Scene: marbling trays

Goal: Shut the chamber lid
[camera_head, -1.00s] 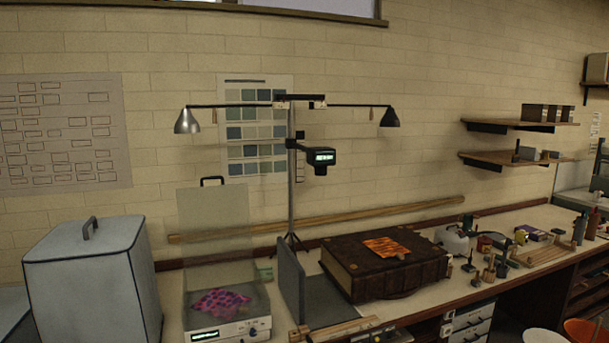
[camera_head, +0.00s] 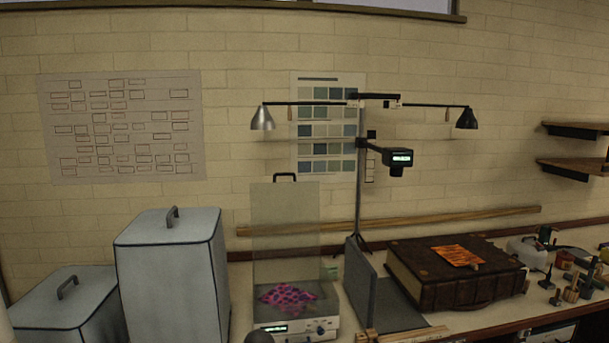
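The chamber (camera_head: 297,329) is a low white unit on the bench with a lit display and knobs on its front. Its clear lid (camera_head: 285,225) stands upright at the back, with a black handle (camera_head: 285,176) on its top edge. A pink and dark spotted sheet (camera_head: 287,296) lies inside the chamber. A dark rounded shape at the bottom edge, in front of the display, is cut off, and I cannot tell what it is. My gripper is not recognisable in the view.
Two grey lidded bins, one tall (camera_head: 172,275) and one lower (camera_head: 72,310), stand left of the chamber. A grey upright panel (camera_head: 360,280) and a lamp stand (camera_head: 361,200) are close on its right. A large brown book-like case (camera_head: 455,291) lies farther right.

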